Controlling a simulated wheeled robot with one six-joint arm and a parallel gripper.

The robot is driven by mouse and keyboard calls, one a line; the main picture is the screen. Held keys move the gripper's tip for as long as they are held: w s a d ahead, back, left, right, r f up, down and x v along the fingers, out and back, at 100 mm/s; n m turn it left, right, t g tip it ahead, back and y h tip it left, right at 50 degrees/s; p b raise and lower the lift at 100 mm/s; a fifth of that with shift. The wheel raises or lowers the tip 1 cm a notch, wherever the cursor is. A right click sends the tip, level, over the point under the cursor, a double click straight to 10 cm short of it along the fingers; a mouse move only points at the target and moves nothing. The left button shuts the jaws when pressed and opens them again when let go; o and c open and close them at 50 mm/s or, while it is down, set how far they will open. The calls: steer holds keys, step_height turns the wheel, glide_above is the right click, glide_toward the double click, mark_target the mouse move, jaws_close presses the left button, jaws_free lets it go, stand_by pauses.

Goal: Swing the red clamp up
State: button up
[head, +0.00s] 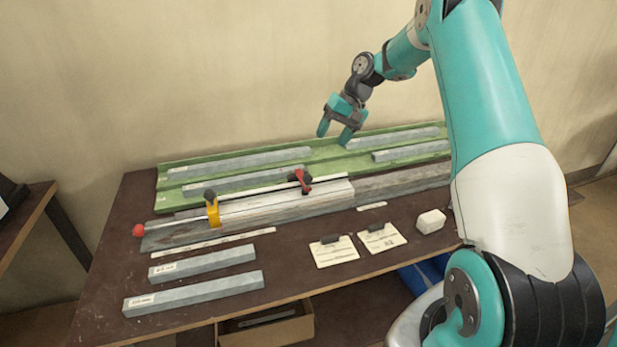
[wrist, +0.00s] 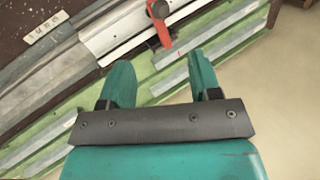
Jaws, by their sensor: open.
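The red clamp (head: 302,178) sits on the long pale rail fixture in the middle of the bench, with a dark knob on it. In the wrist view the red clamp (wrist: 160,28) shows at the top, beyond my fingertips, as a red arm with a dark round end. It lies across the edge of the pale rail. My gripper (head: 337,135) is open and empty, above the green tray behind the clamp and to its right. In the wrist view my gripper (wrist: 162,75) has its teal fingers apart with nothing between them, and it does not touch the clamp.
A yellow clamp (head: 213,213) stands left on the same rail; a red ball (head: 138,230) ends a rod. The green tray (head: 325,155) holds several grey profiles. Two profiles (head: 195,293), two cards (head: 334,252) and a white block (head: 431,221) lie in front.

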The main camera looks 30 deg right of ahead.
mark_target(310, 175)
steer(key=p+x, duration=0.2)
steer(key=x, duration=1.2)
steer(key=shift+a+f+p, duration=0.1)
steer(key=shift+f+p, duration=0.2)
steer(key=c, duration=1)
steer(key=shift+a+r, duration=0.1)
steer(key=shift+r, duration=0.05)
jaws_close()
